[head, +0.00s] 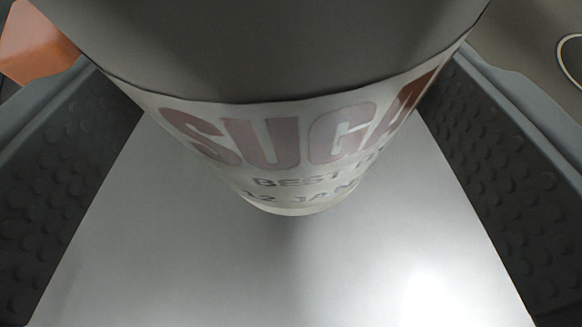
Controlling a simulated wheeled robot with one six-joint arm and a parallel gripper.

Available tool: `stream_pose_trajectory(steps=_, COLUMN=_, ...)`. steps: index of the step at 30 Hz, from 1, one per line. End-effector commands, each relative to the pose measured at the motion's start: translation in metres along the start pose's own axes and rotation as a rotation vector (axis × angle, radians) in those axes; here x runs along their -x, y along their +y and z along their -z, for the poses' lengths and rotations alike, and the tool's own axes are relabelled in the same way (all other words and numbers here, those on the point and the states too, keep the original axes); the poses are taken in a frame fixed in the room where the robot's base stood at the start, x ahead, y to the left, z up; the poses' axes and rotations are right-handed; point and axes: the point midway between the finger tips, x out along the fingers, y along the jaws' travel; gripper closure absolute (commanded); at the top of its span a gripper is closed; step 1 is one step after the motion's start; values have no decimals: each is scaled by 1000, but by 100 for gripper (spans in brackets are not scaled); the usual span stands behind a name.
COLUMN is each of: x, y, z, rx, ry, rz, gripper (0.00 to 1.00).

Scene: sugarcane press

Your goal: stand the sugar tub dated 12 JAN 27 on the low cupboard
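The sugar tub (275,145) fills the upper middle of the head view. It has a grey top (285,50) and a white label with large red letters, of which "SUGA" shows. Below that I read "BEST" and "12 JAN"; the rest of the date curves out of sight. The tub spans the gap between the two dark, studded fingers of my gripper (277,85), and its sides meet both of them. My gripper appears shut on it. The low cupboard cannot be made out for certain.
A plain pale surface (270,270) with a bright glare spot lies below the tub, between the fingers. I cannot tell whether the tub touches it. An orange object (32,42) shows at the upper left. A pale curved rim (568,60) shows at the right edge.

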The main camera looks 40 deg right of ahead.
Motion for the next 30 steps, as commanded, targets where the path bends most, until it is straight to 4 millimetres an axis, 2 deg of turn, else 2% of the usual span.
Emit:
stream_pose_trajectory(steps=5, x=-3, y=0, z=-8, rx=-1, ry=0, rz=0, gripper=90)
stream_pose_trajectory(steps=13, x=-14, y=3, z=-36, rx=0, ry=0, rz=0, gripper=90)
stream_pose_trajectory(steps=25, x=-16, y=3, z=-40, rx=-1, ry=0, rz=1, gripper=90)
stream_pose_trajectory(steps=26, x=-16, y=3, z=-40, rx=-1, ry=0, rz=1, gripper=19)
stream_pose_trajectory(steps=28, x=-16, y=3, z=-40, rx=-1, ry=0, rz=1, gripper=6)
stream_pose_trajectory(steps=30, x=-16, y=3, z=-40, rx=-1, ry=0, rz=1, gripper=3)
